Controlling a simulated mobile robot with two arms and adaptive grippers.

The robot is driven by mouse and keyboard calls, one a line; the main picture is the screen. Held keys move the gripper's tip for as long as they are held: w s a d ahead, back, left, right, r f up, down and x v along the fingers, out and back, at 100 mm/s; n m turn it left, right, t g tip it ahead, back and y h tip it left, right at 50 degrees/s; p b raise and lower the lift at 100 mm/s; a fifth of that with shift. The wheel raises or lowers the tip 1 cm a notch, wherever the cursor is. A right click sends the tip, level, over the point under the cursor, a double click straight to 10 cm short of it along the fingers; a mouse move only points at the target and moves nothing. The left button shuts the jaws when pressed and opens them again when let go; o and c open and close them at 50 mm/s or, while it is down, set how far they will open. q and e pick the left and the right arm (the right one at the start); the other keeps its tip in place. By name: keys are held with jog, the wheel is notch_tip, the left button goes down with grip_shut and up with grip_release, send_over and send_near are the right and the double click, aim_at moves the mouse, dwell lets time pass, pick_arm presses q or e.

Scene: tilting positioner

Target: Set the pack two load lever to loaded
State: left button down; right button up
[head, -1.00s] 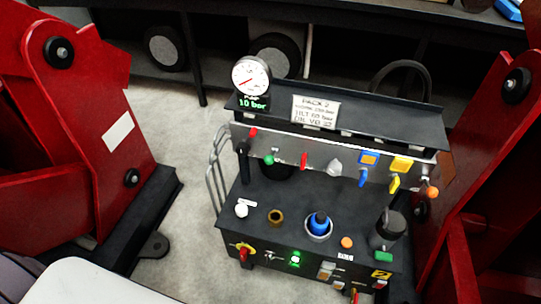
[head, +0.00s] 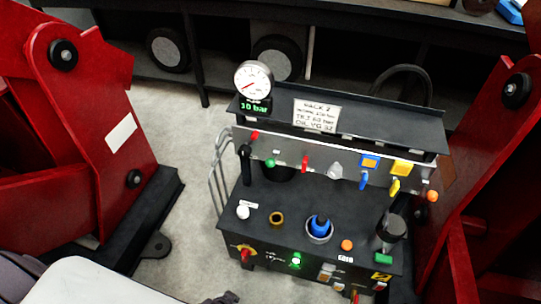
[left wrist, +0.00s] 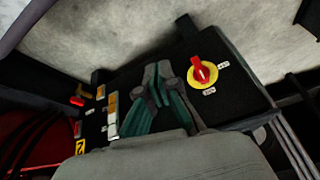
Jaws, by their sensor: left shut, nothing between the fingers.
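I cannot tell which control is the load lever. A red rotary switch on a yellow disc (head: 245,256) sits on the front panel and also shows in the left wrist view (left wrist: 203,74). My left gripper (left wrist: 158,76) is shut and empty over the front panel, beside that switch, hiding part of the panel. Only its dark tip shows at the head view's bottom edge (head: 225,298).
Red positioner frames stand at left (head: 90,130) and right (head: 500,140). A lit green lamp (head: 295,261) is on the front panel. Bare floor (head: 185,150) lies left of the pack.

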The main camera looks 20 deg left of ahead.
pick_arm(q)
jog(key=w+d+r+t+p, duration=0.15)
jog(key=w+r+t, duration=0.35)
jog(key=w+r, duration=1.25)
jog(key=w+r+t, duration=0.2)
jog(key=w+r, duration=0.2)
jog(key=r, duration=0.8)
jog(key=w+r+n+t, duration=0.1)
jog(key=w+r+t, duration=0.2)
jog(key=r, duration=1)
jog(key=shift+w+d+r+p, duration=0.15)
jog(key=shift+w+d+p, duration=0.3)
jog(key=shift+w, duration=0.5)
